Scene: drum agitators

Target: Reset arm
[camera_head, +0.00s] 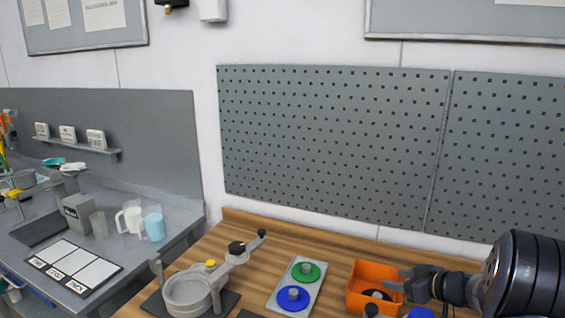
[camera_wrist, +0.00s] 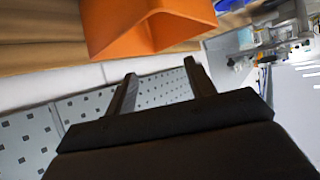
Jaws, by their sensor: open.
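My gripper (camera_head: 398,281) is at the right in the head view, at the end of my dark arm, beside and partly in front of an orange bin (camera_head: 361,298). In the wrist view my gripper (camera_wrist: 160,72) has its two fingers apart with nothing between them. The orange bin also shows in the wrist view (camera_wrist: 125,25), near the fingertips. A dark round part (camera_head: 376,295) lies in the bin. Whether the gripper touches the bin, I cannot tell.
A grey agitator fixture (camera_head: 188,292) stands on the wooden bench (camera_head: 240,252). A tray with a green disc (camera_head: 306,271) and a blue disc (camera_head: 293,298) is between fixture and bin. Pegboards (camera_head: 335,140) rise behind. A grey side counter (camera_head: 120,248) is at the left.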

